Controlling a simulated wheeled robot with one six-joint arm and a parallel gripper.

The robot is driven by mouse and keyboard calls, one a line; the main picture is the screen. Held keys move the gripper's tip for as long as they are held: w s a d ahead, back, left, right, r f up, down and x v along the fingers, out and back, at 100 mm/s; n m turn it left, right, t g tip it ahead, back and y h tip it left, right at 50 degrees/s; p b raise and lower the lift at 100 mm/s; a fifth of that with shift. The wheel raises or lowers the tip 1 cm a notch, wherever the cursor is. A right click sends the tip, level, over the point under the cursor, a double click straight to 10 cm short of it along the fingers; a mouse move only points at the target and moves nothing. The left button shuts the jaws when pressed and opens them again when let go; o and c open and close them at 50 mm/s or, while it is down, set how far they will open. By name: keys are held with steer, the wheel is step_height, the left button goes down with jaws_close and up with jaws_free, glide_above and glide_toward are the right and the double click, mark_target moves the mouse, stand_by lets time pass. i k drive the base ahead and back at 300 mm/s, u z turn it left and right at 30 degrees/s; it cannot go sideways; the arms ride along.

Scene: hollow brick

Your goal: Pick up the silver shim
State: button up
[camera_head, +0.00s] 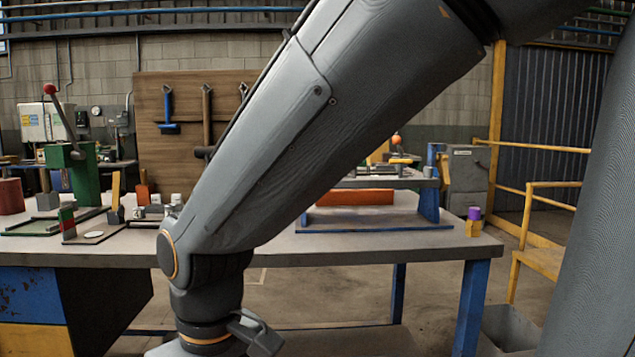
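A small, pale, flat disc (94,234) lies on a dark flat plate (85,240) at the left of the workbench. It may be the silver shim, but it is too small to be sure. No other thing is clearly a shim. My arm crosses the picture from upper right to lower left, in front of the bench, and hides part of its middle. Its wrist runs off the bottom edge, and my gripper's fingers are not in view.
The workbench (400,244) spans left to centre. A green press (72,168) with a red-knobbed lever, small blocks and silvery cylinders stand at left. A blue-ended rack (428,200) with an orange bar and a purple-and-yellow piece (473,220) stand at right. Yellow railings are beyond.

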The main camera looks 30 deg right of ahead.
mark_target(177, 200)
steer(key=u, duration=0.35)
steer(key=i, duration=1.3)
steer(key=z, duration=0.15)
